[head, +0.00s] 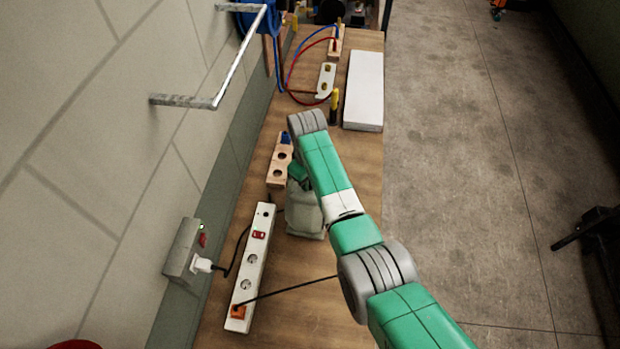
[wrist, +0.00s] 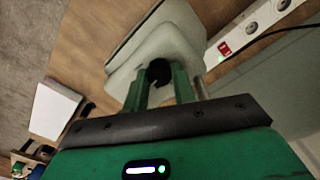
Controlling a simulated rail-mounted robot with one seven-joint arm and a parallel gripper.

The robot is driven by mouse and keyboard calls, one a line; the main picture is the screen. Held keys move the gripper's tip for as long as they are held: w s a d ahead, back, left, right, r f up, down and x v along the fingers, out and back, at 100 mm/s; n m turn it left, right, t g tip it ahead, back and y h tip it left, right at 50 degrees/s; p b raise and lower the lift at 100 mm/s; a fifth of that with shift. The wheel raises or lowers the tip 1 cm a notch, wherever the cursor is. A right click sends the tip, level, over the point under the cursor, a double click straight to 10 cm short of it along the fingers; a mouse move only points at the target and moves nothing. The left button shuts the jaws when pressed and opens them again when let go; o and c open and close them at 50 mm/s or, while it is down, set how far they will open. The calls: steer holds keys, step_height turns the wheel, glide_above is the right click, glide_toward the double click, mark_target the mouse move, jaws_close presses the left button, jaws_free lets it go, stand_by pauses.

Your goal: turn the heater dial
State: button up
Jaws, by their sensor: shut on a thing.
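The heater (head: 305,215) is a pale grey box on the wooden bench, partly hidden behind my arm in the head view. In the wrist view the heater (wrist: 185,35) fills the upper middle. Its round black dial (wrist: 158,68) sits between the two green fingers of my gripper (wrist: 160,80), which is shut on it. In the head view the dial is hidden by my arm, and only a bit of my green gripper (head: 299,176) shows at the heater's upper side. The dial's marks cannot be read.
A white power strip (head: 251,272) with a red switch lies left of the heater. A black cable (head: 290,289) runs from it under my arm. A wooden block with holes (head: 279,165), a white box (head: 363,90) and a yellow-handled tool (head: 334,105) stand farther up. A wall socket (head: 182,250) is left.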

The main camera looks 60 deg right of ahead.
steer(key=m, duration=0.5)
steer(key=shift+m+b, duration=0.3)
steer(key=shift+b, duration=0.1)
steer(key=shift+m+b, duration=0.35)
steer(key=shift+m, duration=1.75)
steer(key=o, duration=1)
steer(key=shift+d, duration=0.1)
